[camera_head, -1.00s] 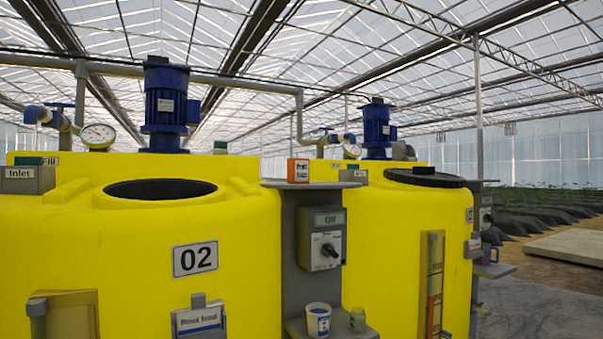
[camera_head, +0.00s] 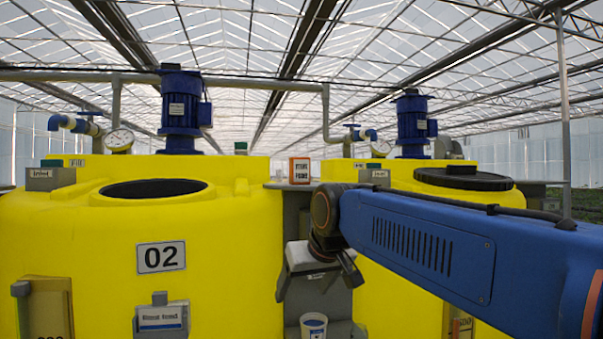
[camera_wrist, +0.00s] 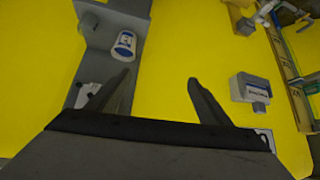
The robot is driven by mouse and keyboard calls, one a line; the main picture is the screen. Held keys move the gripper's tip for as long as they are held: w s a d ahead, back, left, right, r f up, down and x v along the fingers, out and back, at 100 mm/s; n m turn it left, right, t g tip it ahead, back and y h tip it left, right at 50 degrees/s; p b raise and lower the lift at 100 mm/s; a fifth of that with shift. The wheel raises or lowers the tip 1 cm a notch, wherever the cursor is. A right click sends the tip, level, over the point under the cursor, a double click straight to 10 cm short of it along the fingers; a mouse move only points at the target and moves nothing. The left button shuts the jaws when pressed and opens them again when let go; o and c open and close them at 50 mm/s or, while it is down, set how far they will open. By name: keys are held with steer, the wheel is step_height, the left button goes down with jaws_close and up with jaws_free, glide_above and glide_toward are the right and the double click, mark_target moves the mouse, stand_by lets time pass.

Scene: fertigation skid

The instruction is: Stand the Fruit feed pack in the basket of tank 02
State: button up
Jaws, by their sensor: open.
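The Fruit feed pack (camera_head: 299,171) is a small white and orange box. It stands upright on the grey ledge between the two yellow tanks, in the head view. Tank 02 (camera_head: 235,245) is at the left with its number plate (camera_head: 161,257). On its front is a grey holder (camera_head: 158,299) with a blue and white label or pack front; it also shows in the wrist view (camera_wrist: 250,88). I cannot tell which. My gripper (camera_head: 321,289) is open and empty, below the pack, in front of the grey panel; its fingers show in the wrist view (camera_wrist: 158,80).
A white and blue cup (camera_head: 313,326) sits on a low grey shelf below my gripper, and also shows in the wrist view (camera_wrist: 124,44). Tank 02's round top opening (camera_head: 153,189) is open. The neighbouring tank has a black lid (camera_head: 463,177). My arm hides much of that tank.

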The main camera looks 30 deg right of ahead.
steer(key=w+d+r+m+t+h, duration=0.1)
steer(key=w+d+r, duration=0.3)
steer(key=w+r, duration=0.45)
steer(key=w+d+r+t, duration=0.25)
steer(key=w+r, duration=0.35)
steer(key=r, duration=0.6)
steer(key=m+t+h, duration=0.1)
steer(key=h, duration=0.1)
glide_toward(303, 158)
steer(key=x, duration=1.1)
steer(key=shift+w+f, duration=0.1)
steer(key=shift+w, duration=0.3)
steer(key=shift+t, duration=0.25)
steer(key=shift+x, duration=2.75)
steer(key=shift+a+r, duration=0.15)
steer(key=shift+r, duration=0.05)
steer(key=shift+c, duration=0.6)
steer(key=c, duration=1.4)
steer(key=shift+r, duration=0.1)
